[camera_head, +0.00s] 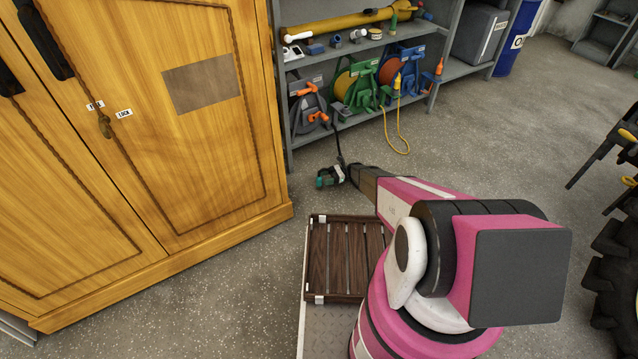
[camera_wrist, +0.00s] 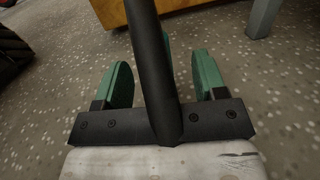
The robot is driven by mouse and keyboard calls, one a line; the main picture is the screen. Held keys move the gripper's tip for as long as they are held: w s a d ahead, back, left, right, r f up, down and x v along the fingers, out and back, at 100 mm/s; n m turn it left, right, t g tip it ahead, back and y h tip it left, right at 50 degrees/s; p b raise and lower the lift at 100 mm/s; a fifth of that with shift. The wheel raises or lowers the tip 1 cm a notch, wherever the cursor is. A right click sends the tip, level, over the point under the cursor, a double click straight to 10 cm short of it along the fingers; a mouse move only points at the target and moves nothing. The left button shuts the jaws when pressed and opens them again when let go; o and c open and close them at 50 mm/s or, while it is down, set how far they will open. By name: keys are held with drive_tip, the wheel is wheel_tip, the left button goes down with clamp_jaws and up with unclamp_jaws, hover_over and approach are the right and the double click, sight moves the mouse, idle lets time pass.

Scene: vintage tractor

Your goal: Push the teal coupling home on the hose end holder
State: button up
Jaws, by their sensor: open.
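My gripper (camera_head: 329,177) hangs low over the floor between the cabinet and the shelf rack in the head view. In the wrist view its two green-padded fingers (camera_wrist: 160,72) are spread apart. A thick black hose or rod (camera_wrist: 147,50) crosses in front of them. A green sliver (camera_wrist: 168,48) shows just beside the rod; I cannot tell whether it is the teal coupling. In the head view a thin dark line (camera_head: 339,147) runs from near my gripper up toward the grey reel. I cannot make out the hose end holder.
The grey hose reel (camera_head: 309,106), green reel (camera_head: 362,88) and blue reel (camera_head: 405,72) stand on the lower shelf. A yellow hose (camera_head: 399,138) loops onto the floor. The wooden cabinet (camera_head: 205,150) stands left. Open floor (camera_head: 500,130) lies right of the rack.

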sight(319, 183)
drive_tip(key=shift+s+r+x, duration=0.1)
drive_tip(key=shift+s+x, duration=0.05)
drive_tip(key=shift+x, duration=1.4)
drive_tip(key=shift+s+r+x, duration=0.1)
drive_tip(key=shift+s+x, duration=0.05)
drive_tip(key=shift+x, duration=1.4)
drive_tip(key=shift+d, duration=0.1)
drive_tip(key=shift+c, duration=0.4)
drive_tip(key=c, duration=1)
